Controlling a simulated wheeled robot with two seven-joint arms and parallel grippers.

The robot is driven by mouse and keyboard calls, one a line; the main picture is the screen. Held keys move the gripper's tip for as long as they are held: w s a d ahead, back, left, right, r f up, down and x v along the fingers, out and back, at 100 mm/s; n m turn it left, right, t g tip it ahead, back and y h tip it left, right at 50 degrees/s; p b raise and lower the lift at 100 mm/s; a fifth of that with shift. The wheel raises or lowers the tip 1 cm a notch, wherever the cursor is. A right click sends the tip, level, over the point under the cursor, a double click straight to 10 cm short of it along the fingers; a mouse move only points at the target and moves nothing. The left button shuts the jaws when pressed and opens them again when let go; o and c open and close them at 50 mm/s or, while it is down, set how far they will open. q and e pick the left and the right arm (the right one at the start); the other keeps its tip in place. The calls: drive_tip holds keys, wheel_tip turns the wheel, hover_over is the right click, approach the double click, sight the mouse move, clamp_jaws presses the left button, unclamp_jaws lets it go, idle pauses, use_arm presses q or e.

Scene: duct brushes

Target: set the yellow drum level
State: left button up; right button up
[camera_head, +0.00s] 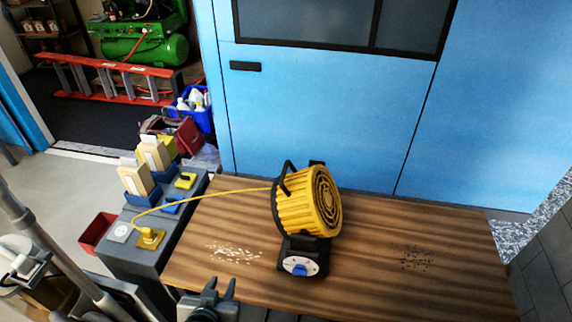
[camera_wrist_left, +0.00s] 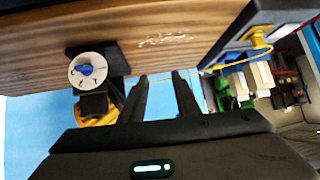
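The yellow drum (camera_head: 300,205), ribbed with a round grille facing right, sits in a black stand on the wooden table (camera_head: 400,275). It looks somewhat tilted. At the stand's front is a white dial with a blue knob (camera_head: 300,268). The knob also shows in the left wrist view (camera_wrist_left: 86,70), which is upside down, with part of the drum (camera_wrist_left: 92,119) below it. My left gripper (camera_head: 221,287) is open and empty at the table's front edge, left of the dial and apart from it. The left wrist view shows its two fingers (camera_wrist_left: 160,82) apart. My right gripper is not in view.
A yellow cord (camera_head: 215,193) runs from the drum to a yellow plug on the grey side unit (camera_head: 150,260). Pale specks (camera_head: 233,253) and dark specks (camera_head: 415,257) lie on the tabletop. A blue wall (camera_head: 300,110) stands behind.

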use_arm(q)
drive_tip(key=w+d+r+m+t+h, duration=0.2)
drive_tip(key=w+d+r+t, duration=0.5)
drive_tip(key=w+d+r, duration=0.6)
drive_tip(key=shift+w+r+h, duration=0.2)
drive_tip(key=shift+w+h, duration=0.15)
drive_tip(key=shift+h, duration=0.35)
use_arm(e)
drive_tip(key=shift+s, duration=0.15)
